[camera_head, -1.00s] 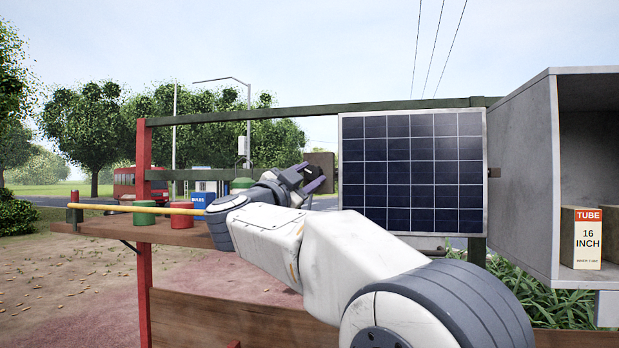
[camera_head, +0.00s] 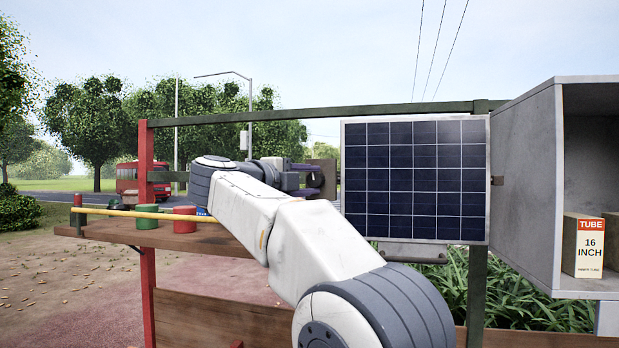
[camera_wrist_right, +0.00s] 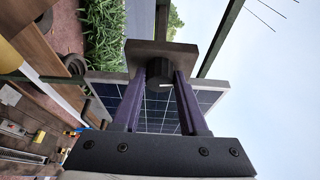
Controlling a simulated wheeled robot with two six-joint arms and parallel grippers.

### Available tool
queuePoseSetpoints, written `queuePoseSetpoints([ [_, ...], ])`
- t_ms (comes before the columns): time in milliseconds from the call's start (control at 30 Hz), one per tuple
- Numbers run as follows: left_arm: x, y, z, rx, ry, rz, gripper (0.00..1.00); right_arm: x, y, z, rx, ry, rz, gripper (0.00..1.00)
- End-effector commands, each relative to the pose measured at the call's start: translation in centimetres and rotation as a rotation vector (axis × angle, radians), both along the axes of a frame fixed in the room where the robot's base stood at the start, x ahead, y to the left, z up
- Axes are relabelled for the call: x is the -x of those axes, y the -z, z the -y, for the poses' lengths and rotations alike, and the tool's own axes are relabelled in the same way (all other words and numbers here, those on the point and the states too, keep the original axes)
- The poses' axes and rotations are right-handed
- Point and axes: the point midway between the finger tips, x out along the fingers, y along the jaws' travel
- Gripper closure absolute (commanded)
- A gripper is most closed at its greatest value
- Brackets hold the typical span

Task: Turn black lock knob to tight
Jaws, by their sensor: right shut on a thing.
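The black lock knob (camera_wrist_right: 160,72) is a dark round knob with a white mark line, on a brown block (camera_wrist_right: 182,53) beside the solar panel. My right gripper (camera_wrist_right: 160,88) has its two purple fingers on either side of the knob and is shut on it. In the head view my right gripper (camera_head: 312,178) is at the brown block (camera_head: 325,172), left of the solar panel (camera_head: 415,180); the knob itself is hidden there. My left gripper is not in view.
A wooden shelf (camera_head: 110,230) with a green cup (camera_head: 147,216), a red cup (camera_head: 185,219) and a yellow bar (camera_head: 120,212) is at left. A grey open box (camera_head: 525,180) holding a tube carton (camera_head: 590,247) stands at right. Green rails frame the panel.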

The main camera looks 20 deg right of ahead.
Motion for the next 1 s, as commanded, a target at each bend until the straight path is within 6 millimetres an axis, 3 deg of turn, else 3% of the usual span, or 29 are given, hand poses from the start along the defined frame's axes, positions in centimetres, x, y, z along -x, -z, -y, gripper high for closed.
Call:
queuePoseSetpoints([
  [333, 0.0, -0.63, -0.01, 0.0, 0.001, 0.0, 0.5, 0.06, -0.03, 0.1, -0.136, 0.005, 0.088, 1.0],
  [933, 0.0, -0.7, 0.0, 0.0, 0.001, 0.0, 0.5, 0.08, 0.08, 0.13, -0.167, 0.006, 0.108, 1.0],
  [967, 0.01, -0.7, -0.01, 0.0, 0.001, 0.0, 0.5, 0.08, 0.08, 0.13, -0.167, 0.007, 0.108, 0.5],
  [1000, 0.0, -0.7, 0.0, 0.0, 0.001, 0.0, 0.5, 0.07, 0.08, 0.12, -0.167, 0.006, 0.108, 0.34],
])
